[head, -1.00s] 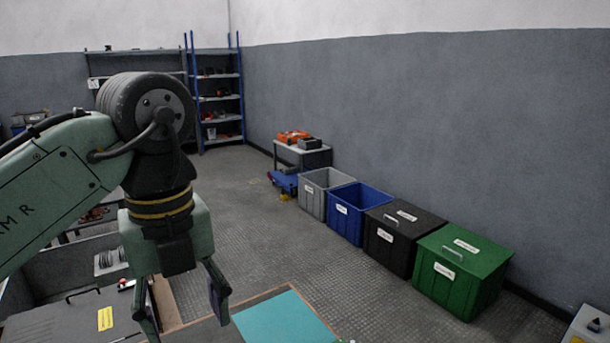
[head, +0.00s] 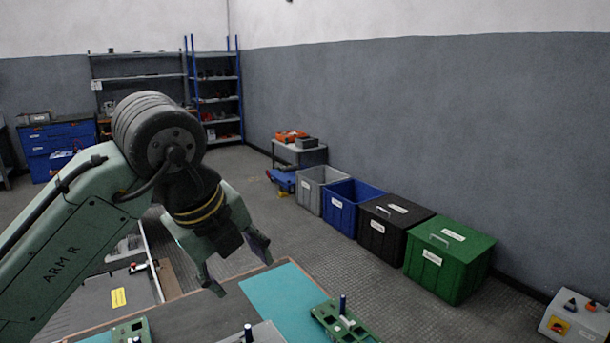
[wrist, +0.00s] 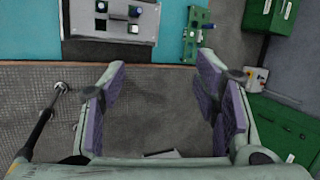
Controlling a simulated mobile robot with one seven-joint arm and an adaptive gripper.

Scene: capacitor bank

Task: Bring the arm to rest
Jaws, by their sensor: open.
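My arm, pale green with a black ribbed joint, reaches in from the left in the head view. My gripper (head: 240,268) hangs tilted near the far edge of the workbench, its two fingers spread and nothing between them. In the wrist view my gripper (wrist: 160,100) shows two purple-padded fingers wide apart, with bare floor between them. A grey metal plate (wrist: 82,22) with dark and blue-topped parts lies on the teal mat (wrist: 172,30) beyond the fingertips.
On the bench are a teal mat (head: 262,292) and a green board (head: 335,318) with a dark blue cylinder. Grey, blue, black and green (head: 450,265) bins line the right wall. A control box (head: 575,318) stands at lower right. The floor (head: 350,275) between bench and bins is clear.

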